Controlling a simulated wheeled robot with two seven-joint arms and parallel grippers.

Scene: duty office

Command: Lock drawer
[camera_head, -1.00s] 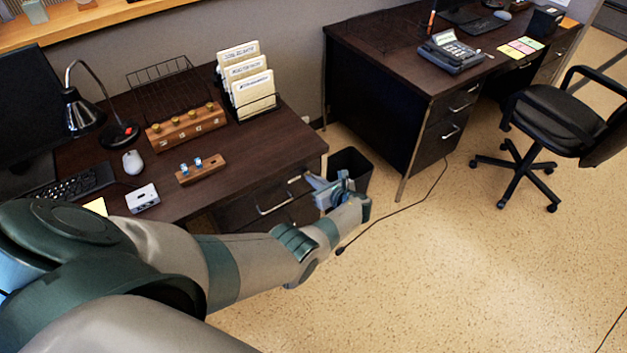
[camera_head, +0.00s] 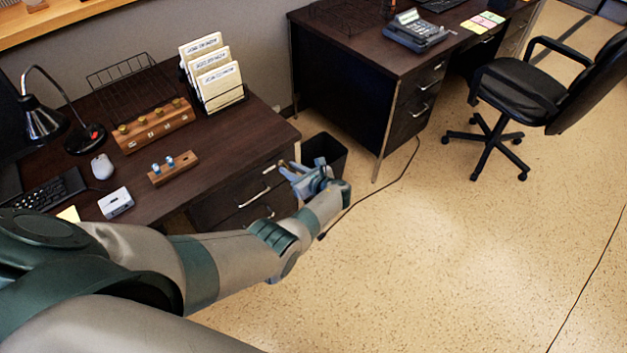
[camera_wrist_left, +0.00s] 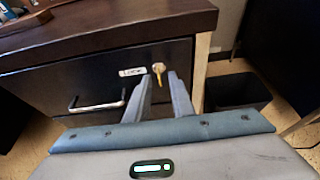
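The dark desk drawer (camera_wrist_left: 60,88) fills the left wrist view and looks shut, with a silver handle (camera_wrist_left: 97,107) and a white label (camera_wrist_left: 132,71). A brass key (camera_wrist_left: 158,70) sits in the lock at the drawer's upper right. My left gripper (camera_wrist_left: 161,77) is open, its two fingers pointing at the key, one to each side of it in the picture. I cannot tell whether they touch it. In the head view, my left gripper (camera_head: 284,168) is beside the drawer front (camera_head: 232,192) near the desk corner; the key cannot be made out there. My right gripper is not in view.
The desk top (camera_head: 225,138) overhangs the drawer. A black bin (camera_head: 325,153) stands on the floor close beyond my left gripper. A second desk (camera_head: 345,75) and an office chair (camera_head: 520,90) stand farther right. A cable (camera_head: 388,190) lies on the open floor.

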